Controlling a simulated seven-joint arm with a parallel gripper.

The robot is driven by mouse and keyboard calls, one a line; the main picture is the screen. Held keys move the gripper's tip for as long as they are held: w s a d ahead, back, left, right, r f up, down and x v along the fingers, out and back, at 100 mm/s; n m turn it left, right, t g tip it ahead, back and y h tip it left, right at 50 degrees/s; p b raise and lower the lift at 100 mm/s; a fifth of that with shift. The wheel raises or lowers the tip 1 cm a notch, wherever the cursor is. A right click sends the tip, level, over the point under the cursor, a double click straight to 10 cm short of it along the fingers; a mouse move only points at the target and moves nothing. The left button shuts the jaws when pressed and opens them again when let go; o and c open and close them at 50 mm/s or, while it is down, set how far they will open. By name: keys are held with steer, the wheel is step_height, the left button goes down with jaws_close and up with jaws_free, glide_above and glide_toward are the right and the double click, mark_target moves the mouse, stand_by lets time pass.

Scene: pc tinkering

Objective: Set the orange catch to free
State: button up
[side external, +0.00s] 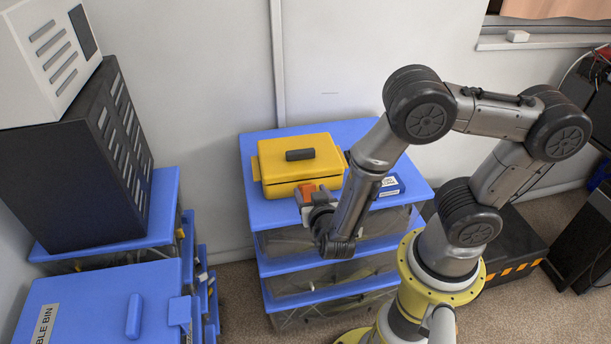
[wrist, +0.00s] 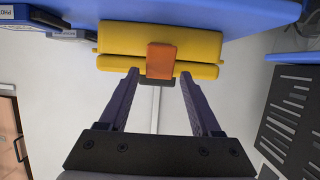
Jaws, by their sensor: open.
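A yellow box (side external: 292,168) with a dark handle on its lid stands on a blue bin lid. The orange catch (side external: 303,191) is on the box's front; in the wrist view the catch (wrist: 161,57) lies across the seam between two yellow parts, with a dark piece at its end. My gripper (side external: 314,207) is in front of the box at the catch. In the wrist view my gripper (wrist: 160,76) is open, with one finger on each side of the catch and a gap beside each. Whether the fingertips touch the box is hard to tell.
The blue lid (side external: 365,133) has free room behind the box. A small blue labelled item (side external: 391,186) lies right of the box, partly behind my arm. A black case (side external: 75,150) stands on blue bins at the left.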

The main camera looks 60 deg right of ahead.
steer(key=shift+r, duration=1.7)
